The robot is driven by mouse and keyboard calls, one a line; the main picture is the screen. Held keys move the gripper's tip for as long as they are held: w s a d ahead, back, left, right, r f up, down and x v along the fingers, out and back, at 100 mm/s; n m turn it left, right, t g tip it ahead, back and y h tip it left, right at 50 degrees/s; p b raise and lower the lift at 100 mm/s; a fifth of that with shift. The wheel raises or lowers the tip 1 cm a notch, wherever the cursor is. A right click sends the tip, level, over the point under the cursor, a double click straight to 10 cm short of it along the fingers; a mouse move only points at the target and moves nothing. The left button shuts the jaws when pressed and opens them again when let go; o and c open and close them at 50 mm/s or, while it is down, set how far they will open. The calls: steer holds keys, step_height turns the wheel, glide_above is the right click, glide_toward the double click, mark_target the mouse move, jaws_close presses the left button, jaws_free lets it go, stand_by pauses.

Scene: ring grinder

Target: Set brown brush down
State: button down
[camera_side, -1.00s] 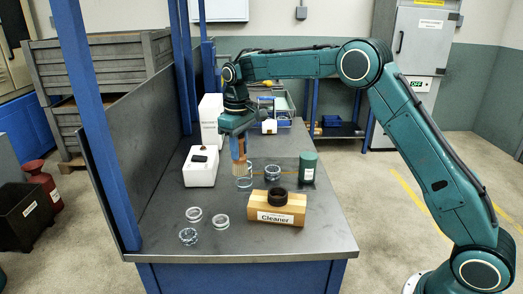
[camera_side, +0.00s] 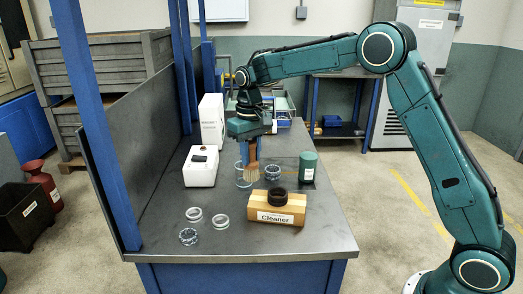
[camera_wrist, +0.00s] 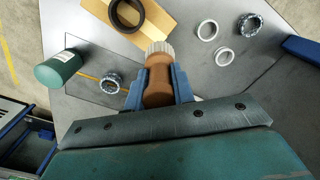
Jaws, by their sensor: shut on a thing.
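The brown brush (camera_side: 252,157) has a brown handle and pale bristles. My gripper (camera_side: 250,141) is shut on its handle and holds it bristles down over the bench, just behind the wooden Cleaner block. In the wrist view the brush (camera_wrist: 158,82) sits between the two blue fingers of my gripper (camera_wrist: 158,88), bristles pointing away from the palm. I cannot tell whether the bristles touch anything.
The wooden Cleaner block (camera_side: 287,215) carries a dark ring (camera_side: 277,196). A green cylinder (camera_side: 308,166) and a metal ring (camera_side: 272,173) stand nearby. Several rings (camera_side: 221,221) lie at the front left. A white box (camera_side: 201,168) stands left. The bench's front right is clear.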

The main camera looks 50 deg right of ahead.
steer(key=s+f+m, duration=0.1)
steer(key=s+m, duration=0.1)
steer(key=s, duration=0.4)
steer(key=shift+f, duration=0.25)
stand_by(0.8)
steer(key=w+d+r+n, duration=0.1)
steer(key=w+d+r, duration=0.9)
steer(key=w, duration=0.1)
steer(key=shift+r, duration=0.25)
stand_by(0.3)
steer(key=shift+w, duration=0.1)
steer(key=shift+f, duration=0.1)
step_height(320, 180, down, 16)
steer(key=shift+r, duration=0.2)
stand_by(0.4)
